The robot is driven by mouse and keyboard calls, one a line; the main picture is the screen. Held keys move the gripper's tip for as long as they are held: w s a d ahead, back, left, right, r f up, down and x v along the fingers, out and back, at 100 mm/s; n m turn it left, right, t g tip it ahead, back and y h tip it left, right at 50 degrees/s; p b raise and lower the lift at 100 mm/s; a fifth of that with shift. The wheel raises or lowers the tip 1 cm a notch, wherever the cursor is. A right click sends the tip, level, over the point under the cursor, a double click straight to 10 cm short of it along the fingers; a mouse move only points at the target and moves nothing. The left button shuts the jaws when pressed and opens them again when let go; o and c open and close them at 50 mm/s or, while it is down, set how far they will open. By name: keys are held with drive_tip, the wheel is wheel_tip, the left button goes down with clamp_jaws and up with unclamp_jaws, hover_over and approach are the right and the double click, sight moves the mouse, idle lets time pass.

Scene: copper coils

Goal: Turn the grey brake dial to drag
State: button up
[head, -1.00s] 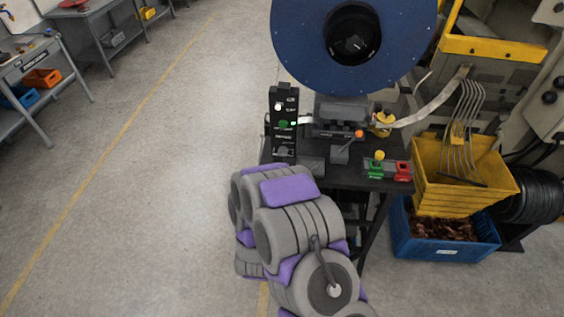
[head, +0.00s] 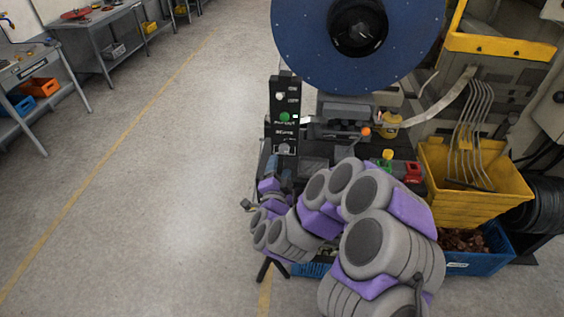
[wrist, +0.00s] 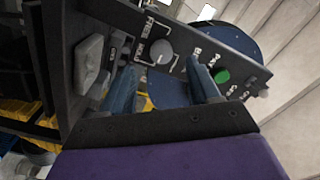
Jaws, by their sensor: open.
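The grey dial (wrist: 160,52) is a round knob on the black control panel (wrist: 180,35). It shows between my fingertips in the wrist view. White lettering stands around it; I cannot read its setting surely. In the head view the dial (head: 284,149) is at the bottom of the upright panel (head: 275,100). My gripper (wrist: 161,67) is open, with a blue finger on either side of the dial's line, and seems just short of it; I see no contact. In the head view my gripper (head: 274,168) is just below the panel, partly hidden by my wrist.
A green button (wrist: 222,76) sits beside the dial on the panel. A large blue reel (head: 310,60) stands behind. Green (head: 387,160) and red (head: 412,170) controls, a yellow bin (head: 480,205) and a blue crate (head: 490,262) are at right. Floor at left is clear.

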sight(283, 152)
drive_tip(key=shift+w+d, duration=0.2)
drive_tip(key=shift+w, duration=2.8)
drive_tip(key=c, duration=1)
